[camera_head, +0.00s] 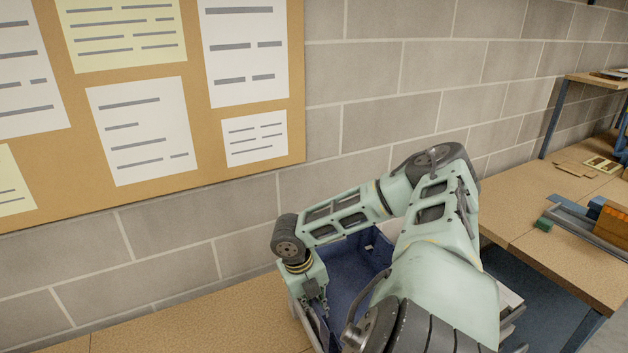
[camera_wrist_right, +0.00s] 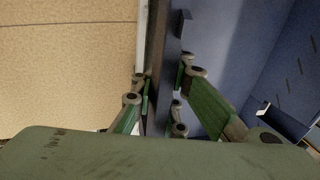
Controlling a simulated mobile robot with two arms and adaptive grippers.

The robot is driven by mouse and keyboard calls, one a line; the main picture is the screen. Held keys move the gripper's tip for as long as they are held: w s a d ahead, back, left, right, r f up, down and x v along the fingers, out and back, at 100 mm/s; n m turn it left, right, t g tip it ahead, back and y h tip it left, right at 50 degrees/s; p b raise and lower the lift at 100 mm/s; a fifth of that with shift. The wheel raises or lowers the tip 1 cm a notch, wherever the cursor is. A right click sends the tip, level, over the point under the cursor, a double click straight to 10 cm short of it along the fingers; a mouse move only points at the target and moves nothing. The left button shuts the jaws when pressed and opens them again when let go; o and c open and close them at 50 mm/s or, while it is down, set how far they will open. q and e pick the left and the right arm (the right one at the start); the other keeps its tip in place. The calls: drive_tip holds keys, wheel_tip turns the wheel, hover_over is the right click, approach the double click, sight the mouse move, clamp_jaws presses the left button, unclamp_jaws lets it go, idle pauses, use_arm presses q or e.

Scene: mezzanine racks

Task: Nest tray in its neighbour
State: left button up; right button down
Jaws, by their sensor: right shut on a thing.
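A blue tray (camera_head: 352,262) stands on the tan bench against the block wall, partly hidden behind my right arm. My right gripper (camera_head: 318,308) is at the tray's left side, pointing down. In the right wrist view my right gripper (camera_wrist_right: 162,108) has one finger on each side of an upright blue wall of the tray (camera_wrist_right: 167,65) and is shut on it. The tray's blue inside lies to the right of that wall. A pale strip runs along the outer side; I cannot tell whether it belongs to a second tray. My left gripper is not in view.
The tan bench top (camera_head: 200,325) is clear left of the tray. A noticeboard (camera_head: 150,80) hangs on the wall above. Another bench (camera_head: 550,215) at the right carries a grey tray-like piece with orange and blue items (camera_head: 608,220).

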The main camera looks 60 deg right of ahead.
drive_tip(key=shift+d, duration=0.1)
idle(0.3)
drive_tip(key=shift+w+a+x, duration=0.15)
drive_tip(key=shift+x, duration=0.8)
drive_tip(key=shift+w+a+x, duration=0.15)
drive_tip(key=shift+a+x, duration=0.05)
drive_tip(key=shift+x, duration=0.75)
drive_tip(key=shift+f, duration=0.2)
drive_tip(key=shift+w+a+b+x, duration=0.15)
drive_tip(key=shift+b+x, duration=0.1)
drive_tip(key=shift+x, duration=0.55)
drive_tip(key=shift+w+a+b+x, duration=0.1)
drive_tip(key=shift+a+b+x, duration=0.1)
drive_tip(key=shift+x, duration=0.6)
drive_tip(key=shift+d+f, duration=0.1)
drive_tip(key=c, duration=1.7)
unclamp_jaws()
drive_tip(key=shift+c, duration=0.2)
drive_tip(key=shift+o, duration=0.3)
drive_tip(key=shift+a, duration=0.2)
